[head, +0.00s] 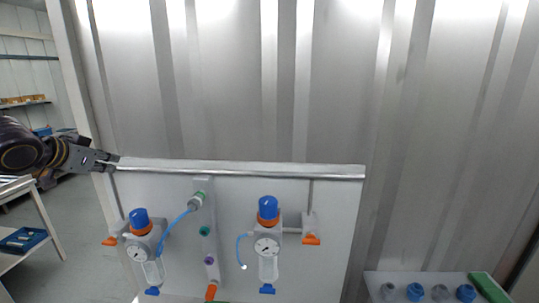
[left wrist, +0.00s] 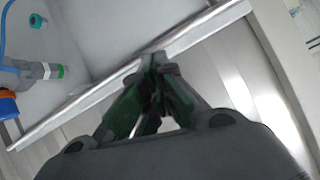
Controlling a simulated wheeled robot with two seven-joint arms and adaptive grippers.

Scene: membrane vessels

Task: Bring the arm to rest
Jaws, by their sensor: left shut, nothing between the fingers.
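My left gripper (head: 108,161) comes in from the left in the head view, at the upper left corner of the white panel, by the left end of its metal rail. In the left wrist view its fingertips (left wrist: 159,62) are together and empty, in front of the rail (left wrist: 105,98). I cannot tell whether they touch the rail. My right gripper is in neither view.
The panel (head: 338,215) carries a left filter unit (head: 140,224) and a right filter unit (head: 268,245) with blue caps and gauges. A blue hose (head: 177,220) runs to a fitting. Blue and grey caps stand on a shelf (head: 376,279) at lower right.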

